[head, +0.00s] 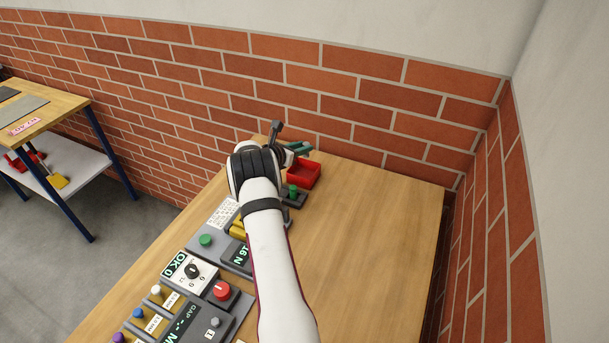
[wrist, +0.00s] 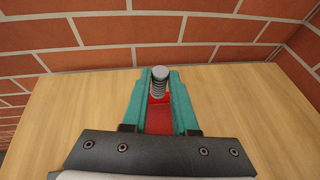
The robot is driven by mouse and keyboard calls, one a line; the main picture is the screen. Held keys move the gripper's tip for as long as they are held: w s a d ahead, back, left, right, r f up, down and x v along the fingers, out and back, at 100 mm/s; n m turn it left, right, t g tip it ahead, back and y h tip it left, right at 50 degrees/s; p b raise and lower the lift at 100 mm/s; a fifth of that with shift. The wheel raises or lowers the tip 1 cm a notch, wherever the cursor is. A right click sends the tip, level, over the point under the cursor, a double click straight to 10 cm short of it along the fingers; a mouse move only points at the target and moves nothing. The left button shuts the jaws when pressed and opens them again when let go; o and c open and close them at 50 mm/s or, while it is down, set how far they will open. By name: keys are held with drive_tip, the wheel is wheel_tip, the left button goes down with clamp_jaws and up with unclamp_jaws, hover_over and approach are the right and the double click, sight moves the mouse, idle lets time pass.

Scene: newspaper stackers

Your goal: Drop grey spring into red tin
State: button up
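The grey spring (wrist: 159,84) stands upright between the teal fingertips of my gripper (wrist: 160,78) in the wrist view. The fingers are closed in on it from both sides. The red tin (wrist: 160,120) shows below, in the gap between the fingers, with the spring over its far part in that view. In the head view the open red tin (head: 304,180) sits on the wooden table near the wall, with my gripper (head: 299,149) just behind and above it. I cannot make out the spring in the head view.
A small dark block with a green knob (head: 293,192) stands just in front of the tin. A row of control boxes (head: 222,293) lines the table's left side, partly behind my arm. The wooden table (head: 385,235) is bare on the right. Brick walls stand behind and right.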

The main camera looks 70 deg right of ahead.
drive_tip(key=o, duration=0.5)
drive_tip(key=v, duration=1.5)
drive_tip(key=shift+w+a+r, duration=0.1)
drive_tip(key=shift+a+r, duration=0.15)
drive_tip(key=shift+a, duration=0.05)
drive_tip(key=s+a+r+m+y, duration=0.25)
drive_tip(key=a+m, duration=0.25)
drive_tip(key=a, duration=0.3)
drive_tip(key=s+a+r+m+y, duration=0.2)
drive_tip(key=a+r+m, duration=0.2)
drive_tip(key=a, duration=0.4)
drive_tip(key=s+a+m+y, duration=0.3)
drive_tip(key=s+a+m, duration=0.1)
drive_tip(key=a, duration=0.7)
drive_tip(key=s+a+m+t+y, duration=0.1)
drive_tip(key=s+a+m+y, duration=0.3)
drive_tip(key=a, duration=0.7)
drive_tip(key=s+a+m+t+y, duration=0.1)
drive_tip(key=s+a+m+y, duration=0.2)
drive_tip(key=s+a, duration=0.3)
drive_tip(key=shift+a+f+m+y, duration=0.2)
drive_tip(key=shift+a+m, duration=0.15)
drive_tip(key=shift+a, duration=0.85)
drive_tip(key=shift+a+f+m+y, duration=0.15)
drive_tip(key=shift+a+m, duration=0.2)
drive_tip(key=shift+a, duration=0.85)
